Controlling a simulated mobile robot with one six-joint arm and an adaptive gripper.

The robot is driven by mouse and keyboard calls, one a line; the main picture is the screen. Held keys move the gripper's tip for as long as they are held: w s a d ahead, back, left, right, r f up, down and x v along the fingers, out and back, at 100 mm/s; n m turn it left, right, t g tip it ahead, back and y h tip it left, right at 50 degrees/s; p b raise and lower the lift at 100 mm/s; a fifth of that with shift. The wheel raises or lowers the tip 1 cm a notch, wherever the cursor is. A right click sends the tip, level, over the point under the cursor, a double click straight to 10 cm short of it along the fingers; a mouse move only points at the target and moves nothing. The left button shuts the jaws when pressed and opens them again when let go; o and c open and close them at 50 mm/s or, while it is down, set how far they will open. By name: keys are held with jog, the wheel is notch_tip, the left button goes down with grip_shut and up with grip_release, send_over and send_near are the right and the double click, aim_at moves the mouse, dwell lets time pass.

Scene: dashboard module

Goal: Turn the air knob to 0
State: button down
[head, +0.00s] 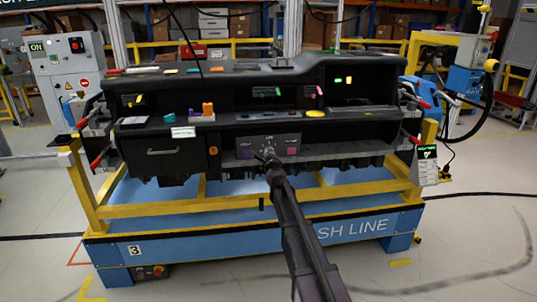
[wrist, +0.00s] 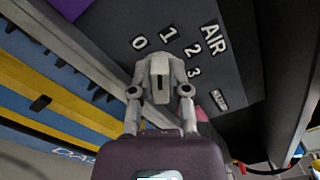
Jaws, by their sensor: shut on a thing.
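The air panel (head: 283,141) is a dark plate low in the middle of the dashboard module. In the wrist view it shows a white AIR label (wrist: 213,38) and the marks 0 (wrist: 139,43), 1 (wrist: 167,34), 2 (wrist: 193,50) and 3 (wrist: 193,72) in an arc. My gripper (wrist: 160,82) is shut on the air knob, just below this arc. It also shows in front of the panel in the head view (head: 270,159). The fingers hide most of the knob, and I cannot tell which mark it points to.
A yellow frame rail (head: 230,210) runs below the module, above a blue base (head: 190,242). A drawer-like front with a handle (head: 163,152) is at left.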

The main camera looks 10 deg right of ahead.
jog(key=n, duration=0.6)
jog(key=shift+w+f, duration=0.25)
jog(key=shift+w, duration=0.05)
dwell(0.3)
jog(key=c, duration=0.6)
grip_release()
jog(key=shift+r, duration=0.1)
jog(key=shift+s, duration=0.1)
jog(key=shift+s, duration=0.1)
jog(key=s, duration=1.1)
jog(key=shift+s, duration=0.4)
jog(key=shift+s+a+n, duration=0.1)
jog(key=shift+a+n, duration=0.05)
jog(key=shift+n, duration=0.15)
